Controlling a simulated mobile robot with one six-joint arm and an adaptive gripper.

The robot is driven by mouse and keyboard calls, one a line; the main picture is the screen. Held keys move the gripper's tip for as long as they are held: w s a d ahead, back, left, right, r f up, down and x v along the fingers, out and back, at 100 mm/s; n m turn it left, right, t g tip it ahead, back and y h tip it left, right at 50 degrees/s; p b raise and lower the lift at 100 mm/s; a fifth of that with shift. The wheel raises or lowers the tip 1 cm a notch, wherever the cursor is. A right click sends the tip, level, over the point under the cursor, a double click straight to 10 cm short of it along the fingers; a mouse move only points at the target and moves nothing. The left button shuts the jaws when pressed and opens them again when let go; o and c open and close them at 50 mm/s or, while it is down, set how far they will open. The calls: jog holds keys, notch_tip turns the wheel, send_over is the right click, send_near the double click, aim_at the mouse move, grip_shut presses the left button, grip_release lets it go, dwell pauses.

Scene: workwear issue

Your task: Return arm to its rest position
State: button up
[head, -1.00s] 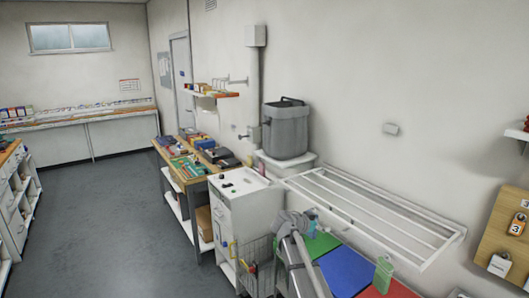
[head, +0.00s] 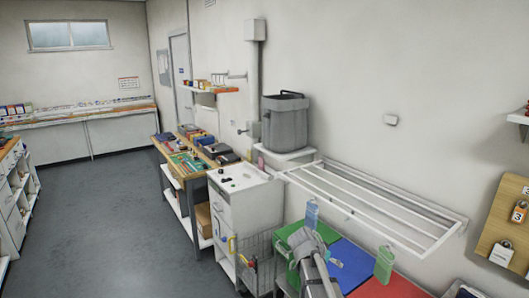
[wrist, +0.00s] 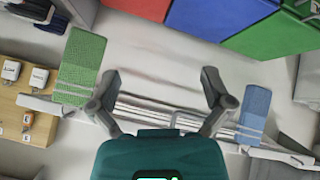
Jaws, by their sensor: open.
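My arm is at the bottom centre of the head view, with its grey end (head: 306,241) above the coloured panels. In the wrist view my gripper (wrist: 161,78) is open, its two grey fingers spread wide with nothing between them. A green hanging piece (wrist: 82,68) is left of the fingers there, and a blue one (wrist: 254,112) is right of them. They also show in the head view, the green one (head: 384,263) right of my arm and the blue one (head: 311,213) just behind it.
A white slatted rack (head: 375,205) is fixed to the wall behind the panels. Green, blue (head: 350,262) and red (head: 390,288) panels lie below it. A wire basket (head: 257,262) stands left of my arm. A grey bin (head: 285,125) is farther back. The floor (head: 110,220) at left is clear.

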jog(key=s+a+f+n+g+y+b, duration=0.1)
jog(key=s+a+f+n+y+b, duration=0.1)
jog(key=s+f, duration=0.3)
jog(key=s+a+f+n+g+y+b, duration=0.2)
jog(key=s+f+n+y, duration=0.3)
jog(key=s, duration=0.9)
jog(key=shift+a+f+n+g+b, duration=0.3)
jog(key=shift+a+b, duration=0.3)
